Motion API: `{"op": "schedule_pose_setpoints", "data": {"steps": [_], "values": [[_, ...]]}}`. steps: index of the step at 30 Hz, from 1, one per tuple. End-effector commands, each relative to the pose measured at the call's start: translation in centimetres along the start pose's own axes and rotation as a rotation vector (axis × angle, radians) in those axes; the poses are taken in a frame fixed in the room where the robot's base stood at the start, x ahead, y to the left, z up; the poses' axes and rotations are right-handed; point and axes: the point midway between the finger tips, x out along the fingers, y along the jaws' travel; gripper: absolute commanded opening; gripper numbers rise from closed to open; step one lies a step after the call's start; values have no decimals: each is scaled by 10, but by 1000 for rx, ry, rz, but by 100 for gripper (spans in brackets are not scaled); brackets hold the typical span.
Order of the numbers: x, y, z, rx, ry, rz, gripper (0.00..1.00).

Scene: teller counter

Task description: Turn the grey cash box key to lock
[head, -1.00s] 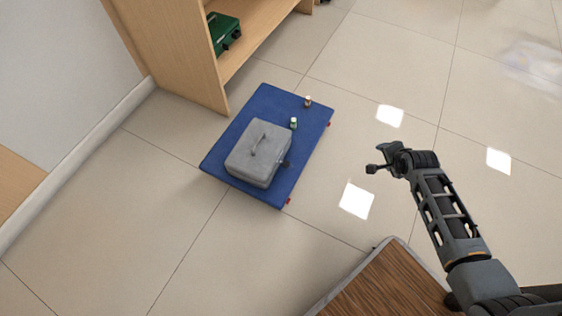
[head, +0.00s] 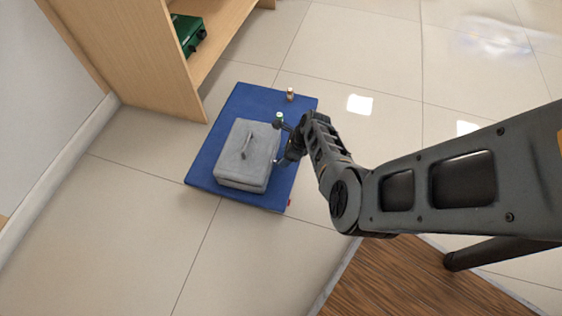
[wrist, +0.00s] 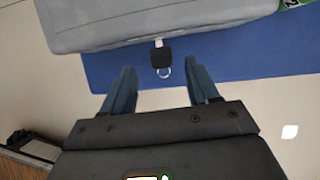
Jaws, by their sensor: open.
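The grey cash box (head: 243,160) with a top handle sits on the blue mat (head: 215,150) in the head view. Its side also shows at the top of the wrist view (wrist: 130,25). The key (wrist: 162,57) has a black head and a metal ring, and its shaft is in the box's side. My gripper (head: 280,143) is at the box's right side in the head view. In the wrist view its two fingers (wrist: 158,90) are open and apart, with the key between and just beyond their tips, not gripped. In the head view my arm hides the key.
A wooden shelf (head: 165,75) holding a green box (head: 187,34) stands at the back left. Tiled floor is clear at the front left.

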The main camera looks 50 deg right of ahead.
Motion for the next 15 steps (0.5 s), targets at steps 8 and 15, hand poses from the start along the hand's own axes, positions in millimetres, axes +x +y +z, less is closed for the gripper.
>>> {"op": "schedule_pose_setpoints", "data": {"steps": [8,15], "values": [[34,-1,-2,0,0,-1,60],[39,-1,-1,-1,1,-2,60]]}}
